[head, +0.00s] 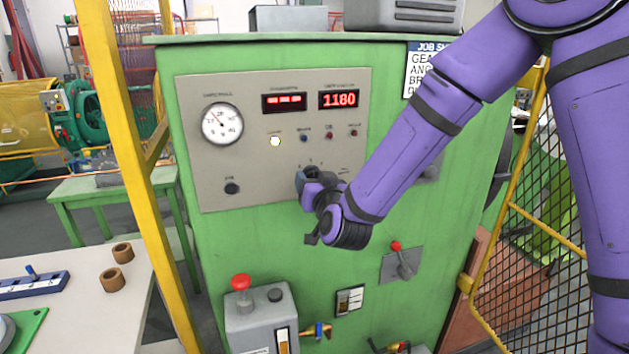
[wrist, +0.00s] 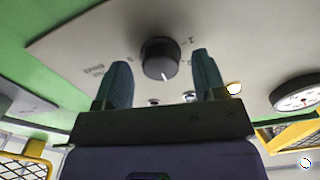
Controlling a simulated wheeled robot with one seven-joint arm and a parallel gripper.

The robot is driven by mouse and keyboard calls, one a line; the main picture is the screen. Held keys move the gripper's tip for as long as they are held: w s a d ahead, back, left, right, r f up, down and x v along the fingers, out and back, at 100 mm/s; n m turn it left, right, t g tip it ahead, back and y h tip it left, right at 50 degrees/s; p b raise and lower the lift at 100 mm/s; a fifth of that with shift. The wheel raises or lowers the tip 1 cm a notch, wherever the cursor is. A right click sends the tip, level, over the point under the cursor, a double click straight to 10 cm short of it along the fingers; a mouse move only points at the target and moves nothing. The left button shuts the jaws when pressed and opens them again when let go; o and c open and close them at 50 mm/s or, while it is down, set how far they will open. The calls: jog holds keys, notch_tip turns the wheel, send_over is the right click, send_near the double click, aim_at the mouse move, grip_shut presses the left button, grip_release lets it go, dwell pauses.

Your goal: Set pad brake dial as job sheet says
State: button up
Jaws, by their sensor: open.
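A grey panel (head: 215,165) is on the front of the green cabinet. In the wrist view, a dark round dial (wrist: 160,58) with a white pointer line shows between my gripper's two fingers. The pointer aims toward the bottom of that picture. In the head view my gripper (head: 306,181) is at the panel's lower middle and covers the dial. The job sheet (head: 418,65) is at upper right, its text mostly hidden by my arm.
The panel also has a round gauge (head: 222,123), a red display (head: 339,99) reading 1180, a lit lamp (head: 275,141) and a dark knob (head: 232,188). Yellow posts and mesh flank the cabinet.

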jog(key=shift+w+a, duration=0.15)
jog(key=shift+w, duration=0.25)
jog(key=shift+c, duration=0.2)
jog(key=c, duration=0.9)
jog(key=shift+n, duration=0.3)
jog(key=n, duration=1.9)
jog(key=shift+n, duration=0.3)
